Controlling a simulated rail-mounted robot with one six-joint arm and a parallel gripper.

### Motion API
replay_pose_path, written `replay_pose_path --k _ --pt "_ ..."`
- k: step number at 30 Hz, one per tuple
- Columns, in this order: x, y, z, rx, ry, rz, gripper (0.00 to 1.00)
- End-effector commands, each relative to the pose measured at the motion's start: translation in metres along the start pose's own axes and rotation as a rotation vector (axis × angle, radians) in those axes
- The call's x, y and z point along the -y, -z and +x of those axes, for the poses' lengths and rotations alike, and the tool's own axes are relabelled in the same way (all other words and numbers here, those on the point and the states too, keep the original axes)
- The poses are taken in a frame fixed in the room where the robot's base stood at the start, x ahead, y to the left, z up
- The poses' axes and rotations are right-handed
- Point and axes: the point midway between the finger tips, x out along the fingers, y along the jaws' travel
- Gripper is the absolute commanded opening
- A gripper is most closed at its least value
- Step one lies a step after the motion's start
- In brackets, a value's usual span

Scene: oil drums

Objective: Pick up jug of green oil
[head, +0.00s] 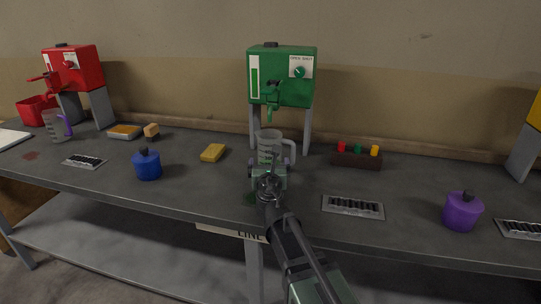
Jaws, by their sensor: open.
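A clear measuring jug (269,142) stands upright on the bench under the spout of the green oil dispenser (281,82). Its handle points right. The jug looks greenish inside, but the liquid level is hard to tell. My gripper (269,168) is open in front of the jug, with its fingers to either side of the jug's lower part as seen here. My gripper hides the jug's base, and I cannot tell whether the fingers touch it.
A yellow sponge (213,153) and a blue canister (147,164) lie to the left. A rack with coloured caps (356,156), a drain grate (353,207) and a purple canister (462,211) are to the right. A red dispenser (75,68) and another jug (55,126) stand far left.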

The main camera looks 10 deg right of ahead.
Motion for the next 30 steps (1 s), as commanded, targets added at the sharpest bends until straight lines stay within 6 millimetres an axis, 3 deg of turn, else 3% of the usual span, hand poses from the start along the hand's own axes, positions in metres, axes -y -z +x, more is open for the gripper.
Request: replay_pose_path --k 5,13,19,20,28,30 --pt "0.001 0.0 0.007 0.0 0.001 0.001 1.0" --pt "0.002 -0.001 0.054 0.0 0.001 0.002 1.0" --pt "0.002 -0.001 0.054 0.0 0.001 0.002 1.0" --pt "0.002 -0.001 0.054 0.0 0.001 0.002 0.98" --pt "0.002 -0.001 0.054 0.0 0.001 0.002 0.57" --pt "0.002 -0.001 0.054 0.0 0.001 0.002 0.54"
